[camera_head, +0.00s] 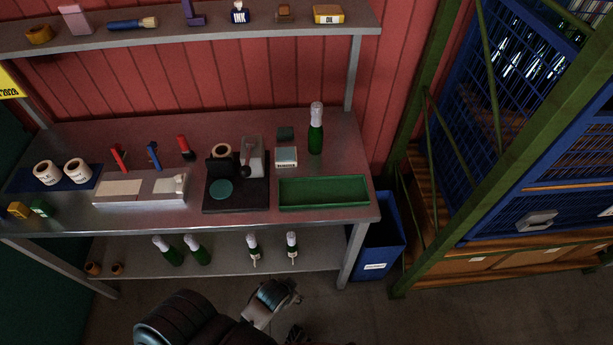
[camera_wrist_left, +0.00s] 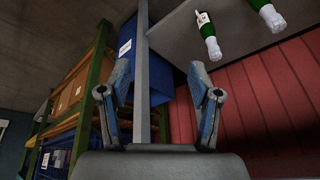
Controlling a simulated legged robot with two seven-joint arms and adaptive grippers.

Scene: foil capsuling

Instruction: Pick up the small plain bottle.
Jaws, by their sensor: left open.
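Green bottles with pale foil necks are in the head view. Two without visible labels, the left one (camera_head: 168,250) and the right one (camera_head: 197,250), are on the lower shelf. Two with pale labels, one (camera_head: 254,249) and another (camera_head: 292,247), are further right. A taller plain bottle (camera_head: 316,130) stands on the bench top. I cannot tell which is the small plain one. My left gripper (camera_head: 280,294) is in front of the lower shelf, apart from the bottles. In the wrist view it (camera_wrist_left: 155,88) is open and empty; a labelled bottle (camera_wrist_left: 208,35) and another (camera_wrist_left: 269,16) show beyond it.
The bench top (camera_head: 130,220) overhangs the lower shelf (camera_head: 225,265). A bench leg (camera_head: 352,255) and a blue bin (camera_head: 378,240) stand at the right. A green tray (camera_head: 323,193) is on the bench. The floor in front of the bin is clear.

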